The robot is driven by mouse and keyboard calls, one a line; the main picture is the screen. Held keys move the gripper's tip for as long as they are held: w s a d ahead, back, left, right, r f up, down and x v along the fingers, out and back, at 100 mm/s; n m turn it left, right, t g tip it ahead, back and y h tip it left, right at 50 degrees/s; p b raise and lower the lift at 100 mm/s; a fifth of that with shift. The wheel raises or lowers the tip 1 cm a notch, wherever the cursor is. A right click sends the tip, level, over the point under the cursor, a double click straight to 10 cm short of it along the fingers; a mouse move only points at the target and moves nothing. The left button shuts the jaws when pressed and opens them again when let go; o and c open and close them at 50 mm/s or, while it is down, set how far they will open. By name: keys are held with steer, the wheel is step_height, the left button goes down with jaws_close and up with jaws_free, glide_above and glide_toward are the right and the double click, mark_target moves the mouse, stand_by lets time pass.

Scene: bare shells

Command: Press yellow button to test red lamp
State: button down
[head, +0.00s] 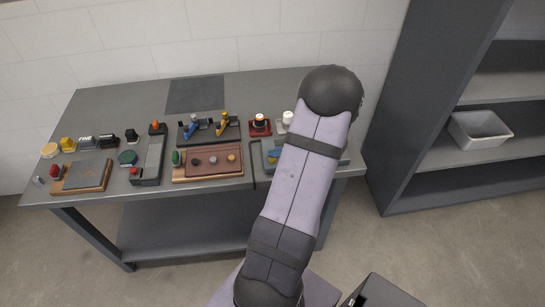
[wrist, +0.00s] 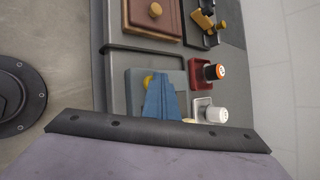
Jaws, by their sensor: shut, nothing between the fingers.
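The yellow button (wrist: 148,81) sits on a grey-blue box (wrist: 135,93); the box also shows in the head view (head: 265,147), partly behind my arm. My gripper (wrist: 159,77) has blue fingers shut together, over the box with tips close beside the button, partly covering it. I cannot tell if they touch. A red-based unit (wrist: 199,73) with an orange-and-white top, perhaps the red lamp, stands beside the box; it shows in the head view (head: 259,130) too. I cannot tell if it is lit.
A white-based unit (wrist: 213,114) stands close to the box. A brown box with round knobs (head: 209,168) lies left of it. Several other units fill the table's left half. A dark mat (head: 195,93) lies bare at the back. Grey shelves (head: 450,165) hold a bin (head: 480,130).

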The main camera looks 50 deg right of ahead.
steer(key=shift+r, duration=0.1)
steer(key=shift+r+p, duration=0.5)
steer(key=shift+r, duration=0.25)
step_height(320, 180, up, 5)
steer(key=p, duration=0.3)
steer(key=shift+f, duration=0.1)
stand_by(0.9)
